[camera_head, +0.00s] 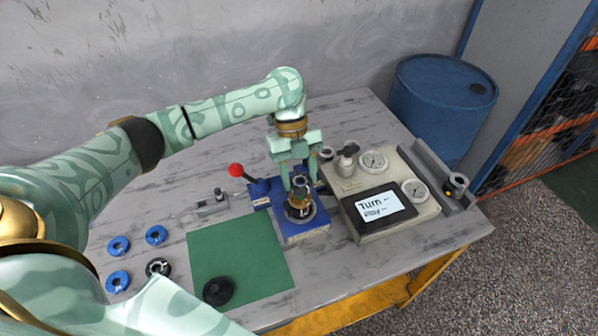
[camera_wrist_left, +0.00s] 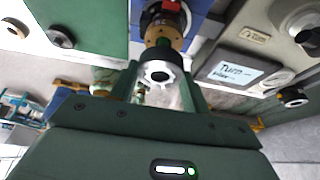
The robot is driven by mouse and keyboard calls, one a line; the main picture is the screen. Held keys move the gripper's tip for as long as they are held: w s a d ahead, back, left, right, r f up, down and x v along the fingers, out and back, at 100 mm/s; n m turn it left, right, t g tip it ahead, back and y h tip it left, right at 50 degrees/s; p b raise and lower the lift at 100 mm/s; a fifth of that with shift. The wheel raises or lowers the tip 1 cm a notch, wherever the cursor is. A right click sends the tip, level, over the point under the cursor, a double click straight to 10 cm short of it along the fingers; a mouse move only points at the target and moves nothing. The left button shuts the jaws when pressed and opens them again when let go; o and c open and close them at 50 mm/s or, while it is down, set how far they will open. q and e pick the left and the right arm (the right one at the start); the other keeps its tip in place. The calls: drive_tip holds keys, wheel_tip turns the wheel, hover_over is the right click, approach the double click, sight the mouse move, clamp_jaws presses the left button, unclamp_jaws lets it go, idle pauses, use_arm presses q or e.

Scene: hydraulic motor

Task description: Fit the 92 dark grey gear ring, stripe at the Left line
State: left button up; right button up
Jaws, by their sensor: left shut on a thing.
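My left gripper (camera_head: 297,178) points down over the blue fixture (camera_head: 300,235), which holds a brass and dark motor body (camera_head: 299,207). The brass motor part (camera_wrist_left: 164,36) shows just beyond the ring. I cannot tell whether they touch. The Left line cannot be read. My right gripper is not in view.
A red-knobbed lever (camera_head: 236,170) stands left of the fixture. A gauge box with a "Turn" screen (camera_head: 380,207) stands right. A green mat (camera_head: 235,255) carries a black round part (camera_head: 218,291). Several blue rings (camera_head: 118,245) and a black ring (camera_head: 158,267) lie left.

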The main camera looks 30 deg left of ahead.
use_arm(q)
drive_tip(key=shift+f, duration=0.45)
idle(0.7)
drive_tip(key=shift+f, duration=0.15)
idle(0.4)
drive_tip(key=shift+f, duration=0.65)
drive_tip(key=shift+f, duration=0.4)
idle(0.4)
drive_tip(key=o, duration=1.7)
